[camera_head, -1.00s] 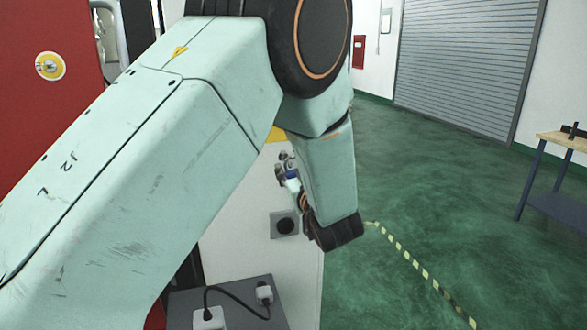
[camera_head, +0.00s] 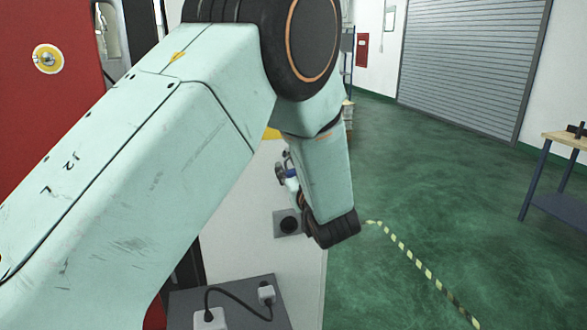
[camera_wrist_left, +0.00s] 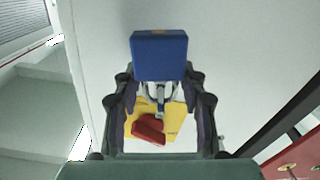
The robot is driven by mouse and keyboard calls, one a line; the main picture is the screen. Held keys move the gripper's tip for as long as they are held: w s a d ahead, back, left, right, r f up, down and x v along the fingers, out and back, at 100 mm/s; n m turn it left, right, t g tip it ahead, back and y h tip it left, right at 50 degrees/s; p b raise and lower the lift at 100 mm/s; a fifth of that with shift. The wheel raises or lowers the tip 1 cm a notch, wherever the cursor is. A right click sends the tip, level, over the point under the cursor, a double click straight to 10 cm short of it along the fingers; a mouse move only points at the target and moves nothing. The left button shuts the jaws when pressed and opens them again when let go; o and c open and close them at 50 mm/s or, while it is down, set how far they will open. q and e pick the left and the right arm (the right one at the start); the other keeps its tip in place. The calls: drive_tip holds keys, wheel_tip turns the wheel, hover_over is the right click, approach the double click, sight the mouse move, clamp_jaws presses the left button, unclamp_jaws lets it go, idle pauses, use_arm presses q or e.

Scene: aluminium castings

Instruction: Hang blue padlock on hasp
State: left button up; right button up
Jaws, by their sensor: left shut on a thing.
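The blue padlock (camera_wrist_left: 160,56) sits between the fingertips of my left gripper (camera_wrist_left: 160,78) in the left wrist view. The gripper is shut on it. Grey metal parts (camera_wrist_left: 158,96) show just below the blue body; I cannot tell shackle from hasp there. Behind them is a yellow plate (camera_wrist_left: 172,121) with a red part (camera_wrist_left: 148,128) on it. In the head view my left gripper (camera_head: 284,169) is small and partly hidden by my forearm, with a bit of the blue padlock (camera_head: 292,173) showing. I cannot tell whether the padlock touches the hasp. My right gripper is not in view.
A pale cabinet panel (camera_head: 240,235) stands beside my left gripper, with a grey socket (camera_head: 289,223) on it. A grey box with plugs and a cable (camera_head: 240,303) is below. A red panel (camera_head: 60,110) is at left. Green floor (camera_head: 430,180) is open at right.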

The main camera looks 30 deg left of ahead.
use_arm(q)
drive_tip(key=o, duration=0.8)
drive_tip(key=shift+d, duration=0.1)
drive_tip(key=shift+o, duration=1.3)
drive_tip(key=shift+s+d+r, duration=0.2)
drive_tip(key=shift+d, duration=0.05)
drive_tip(key=shift+o, duration=1.2)
drive_tip(key=shift+a, duration=0.1)
drive_tip(key=shift+w+a+f, duration=0.15)
drive_tip(key=shift+a+f, duration=0.05)
drive_tip(key=shift+d+r, duration=0.1)
drive_tip(key=shift+r, duration=0.15)
drive_tip(key=r, duration=0.8)
drive_tip(key=shift+a+r, duration=0.1)
drive_tip(key=shift+a, duration=0.1)
drive_tip(key=shift+d+r, duration=0.15)
drive_tip(key=shift+r, duration=0.55)
drive_tip(key=shift+f, duration=0.15)
